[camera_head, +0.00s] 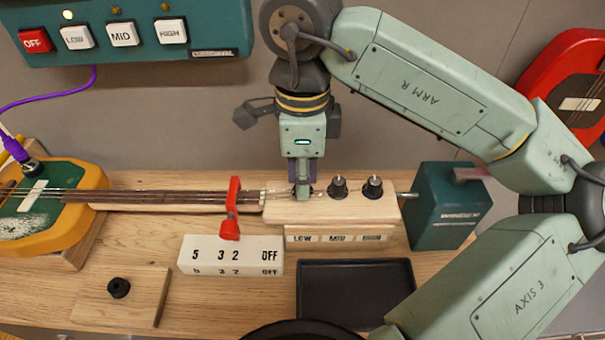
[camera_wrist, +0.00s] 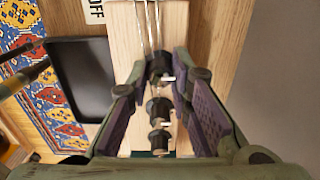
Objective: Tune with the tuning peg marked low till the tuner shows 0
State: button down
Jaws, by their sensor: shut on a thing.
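My gripper (camera_head: 302,188) points down at the headstock (camera_head: 285,209) and is shut on the leftmost black peg, above the LOW label (camera_head: 302,238). In the wrist view that low peg (camera_wrist: 160,66) sits between the fingertips. The mid peg (camera_head: 338,187) and high peg (camera_head: 373,187) stand free to the right, with white marks on top. The teal tuner box (camera_head: 215,20) at the upper left has a red OFF button (camera_head: 36,40) and white LOW (camera_head: 76,37), MID and HIGH buttons. The lamp above LOW (camera_head: 67,14) looks brighter than the others. No tuner reading is in view.
A red lever (camera_head: 231,212) crosses the neck above a block marked 5, 3, 2, OFF (camera_head: 231,249). A black tray (camera_head: 355,262) lies in front of the headstock. A teal block (camera_head: 445,205) stands at its right. A red guitar (camera_head: 572,80) is at the far right.

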jog(key=shift+f+m+b, duration=0.15)
jog(key=shift+m+b, duration=0.15)
jog(key=shift+b, duration=0.15)
jog(key=shift+m+b, duration=2.55)
jog(key=shift+m, duration=1.05)
jog(key=c, duration=1.4)
grip_release()
jog(key=shift+c, duration=0.2)
jog(key=shift+r, duration=0.25)
